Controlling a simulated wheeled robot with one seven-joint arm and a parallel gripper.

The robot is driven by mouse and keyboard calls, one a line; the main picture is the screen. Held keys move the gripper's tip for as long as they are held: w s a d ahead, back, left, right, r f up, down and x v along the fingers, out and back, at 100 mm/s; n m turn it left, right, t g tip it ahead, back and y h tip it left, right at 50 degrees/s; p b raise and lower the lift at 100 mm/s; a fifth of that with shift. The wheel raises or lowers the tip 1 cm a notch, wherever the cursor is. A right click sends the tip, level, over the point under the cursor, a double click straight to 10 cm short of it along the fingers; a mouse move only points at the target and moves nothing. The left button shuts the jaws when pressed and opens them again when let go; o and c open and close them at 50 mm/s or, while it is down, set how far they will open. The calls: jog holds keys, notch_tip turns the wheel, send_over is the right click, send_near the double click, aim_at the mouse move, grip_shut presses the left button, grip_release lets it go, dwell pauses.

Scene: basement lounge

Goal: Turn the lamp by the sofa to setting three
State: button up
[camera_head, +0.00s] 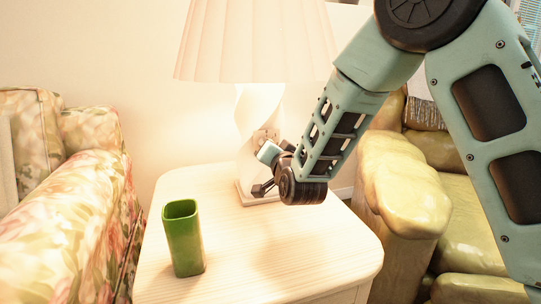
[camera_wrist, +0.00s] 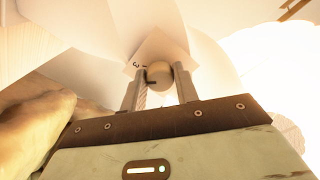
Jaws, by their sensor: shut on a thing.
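The lamp (camera_head: 256,100) stands on a pale wooden side table (camera_head: 240,250). It has a pleated shade (camera_head: 255,40) and a twisted white body, and it is glowing. In the wrist view a round knob (camera_wrist: 159,74) sits on a small plate (camera_wrist: 147,51) on the lamp, with a "3" marked near its upper left. A dark pointer mark shows on the knob's lower left. My gripper (camera_wrist: 158,85) is shut on the knob, one finger on each side. In the head view my gripper (camera_head: 264,140) is at the lamp body, partly hidden by my wrist.
A green square cup (camera_head: 184,238) stands at the table's front left. A floral sofa (camera_head: 70,215) is to the left and a yellow-green leather sofa (camera_head: 405,195) to the right. The table's front middle is clear.

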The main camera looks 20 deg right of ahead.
jog(key=shift+m+b, duration=0.6)
jog(key=shift+m, duration=0.6)
jog(key=o, duration=1)
jog(key=shift+s, duration=0.1)
jog(key=s, duration=0.4)
jog(key=s+b, duration=0.1)
jog(key=s, duration=0.2)
jog(key=s+b, duration=0.1)
jog(key=s, duration=0.3)
jog(key=shift+s+f, duration=0.3)
jog(key=shift+s, duration=0.05)
